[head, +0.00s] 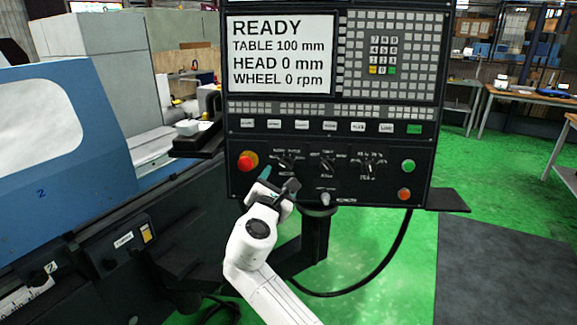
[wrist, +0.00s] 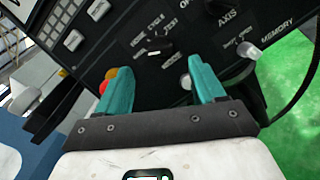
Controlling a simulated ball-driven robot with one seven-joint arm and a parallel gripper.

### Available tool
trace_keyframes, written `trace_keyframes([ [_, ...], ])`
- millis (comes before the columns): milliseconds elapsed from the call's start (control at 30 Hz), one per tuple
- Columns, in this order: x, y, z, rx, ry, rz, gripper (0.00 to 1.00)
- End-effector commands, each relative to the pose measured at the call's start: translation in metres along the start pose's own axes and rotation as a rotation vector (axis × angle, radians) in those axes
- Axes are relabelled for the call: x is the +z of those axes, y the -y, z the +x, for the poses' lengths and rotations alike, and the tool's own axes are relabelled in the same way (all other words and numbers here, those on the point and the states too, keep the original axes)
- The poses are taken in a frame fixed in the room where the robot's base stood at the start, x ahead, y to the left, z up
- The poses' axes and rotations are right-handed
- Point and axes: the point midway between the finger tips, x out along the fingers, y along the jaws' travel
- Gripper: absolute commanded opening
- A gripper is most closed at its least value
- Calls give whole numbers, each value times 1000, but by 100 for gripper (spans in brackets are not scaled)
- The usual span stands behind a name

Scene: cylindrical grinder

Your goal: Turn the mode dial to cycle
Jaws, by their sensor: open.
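The mode dial (head: 287,162) is a small black knob with a pale mark, on the lower left of the control panel, surrounded by white lettering. In the wrist view the dial (wrist: 157,47) lies ahead of the gap between my fingertips, apart from them. Lettering that looks like CYCLE and TEST stands around it; which label its mark points to is unclear. My gripper (head: 277,181) is open and empty just below the dial in the head view. Its two teal fingers (wrist: 159,66) show in the wrist view.
A red emergency button (head: 247,161) sits left of the dial. The axis dial (head: 327,163) and a third dial (head: 370,166) sit to its right. A memory switch (head: 324,198) is close to my gripper's right. The screen (head: 280,55) reads READY. A black cable (head: 385,262) hangs below.

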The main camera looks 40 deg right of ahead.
Motion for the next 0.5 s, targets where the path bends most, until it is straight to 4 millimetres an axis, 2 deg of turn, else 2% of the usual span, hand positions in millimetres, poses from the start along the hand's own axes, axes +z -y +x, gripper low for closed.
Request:
trace_keyframes([
  [100, 2, 0, 24, -3, 2, -1, 68],
  [300, 2, 0, 58, -3, 0, 0, 68],
  [500, 0, 0, 78, -1, -1, 2, 68],
])
